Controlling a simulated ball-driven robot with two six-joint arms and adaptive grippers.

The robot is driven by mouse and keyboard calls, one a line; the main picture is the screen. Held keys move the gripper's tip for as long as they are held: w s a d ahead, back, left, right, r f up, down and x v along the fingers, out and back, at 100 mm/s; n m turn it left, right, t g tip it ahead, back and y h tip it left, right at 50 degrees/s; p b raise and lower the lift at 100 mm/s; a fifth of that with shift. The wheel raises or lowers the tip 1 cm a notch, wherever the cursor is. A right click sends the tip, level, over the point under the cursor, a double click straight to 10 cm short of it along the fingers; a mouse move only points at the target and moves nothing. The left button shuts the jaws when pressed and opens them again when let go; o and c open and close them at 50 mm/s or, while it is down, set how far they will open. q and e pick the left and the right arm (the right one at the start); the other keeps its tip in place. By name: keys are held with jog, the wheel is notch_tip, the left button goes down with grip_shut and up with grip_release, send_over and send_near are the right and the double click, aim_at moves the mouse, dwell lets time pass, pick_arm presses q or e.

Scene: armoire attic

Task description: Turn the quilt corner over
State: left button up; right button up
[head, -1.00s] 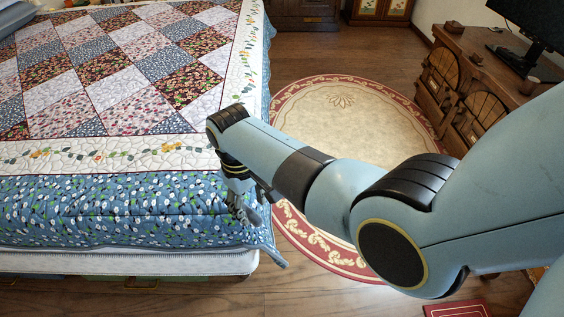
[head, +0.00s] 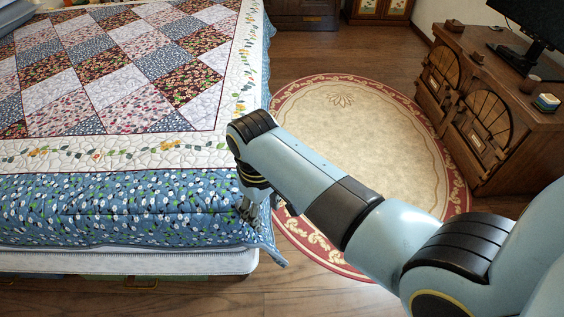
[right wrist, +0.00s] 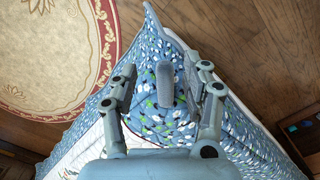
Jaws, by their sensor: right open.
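The patchwork quilt (head: 130,92) lies over the bed, with a blue flowered border (head: 120,205) hanging over the near side. Its near right corner (head: 268,245) hangs down at the bed's corner, and it also shows in the right wrist view (right wrist: 158,50). My right gripper (head: 250,212) is at this corner, pointing down. In the right wrist view my right gripper (right wrist: 163,82) is open, with its fingers apart over the blue cloth. I cannot tell whether it touches the cloth. My left gripper is not in view.
A round cream and red rug (head: 365,130) lies on the wooden floor right of the bed. A wooden cabinet (head: 495,110) with a monitor (head: 530,35) stands at the right. The white mattress edge (head: 120,262) shows below the quilt.

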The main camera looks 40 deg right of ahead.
jog(key=s+d+f, duration=0.1)
jog(key=s+f, duration=0.3)
jog(key=f, duration=0.4)
jog(key=shift+s+d+b, duration=0.2)
jog(key=shift+s+b, duration=0.05)
jog(key=shift+b, duration=0.2)
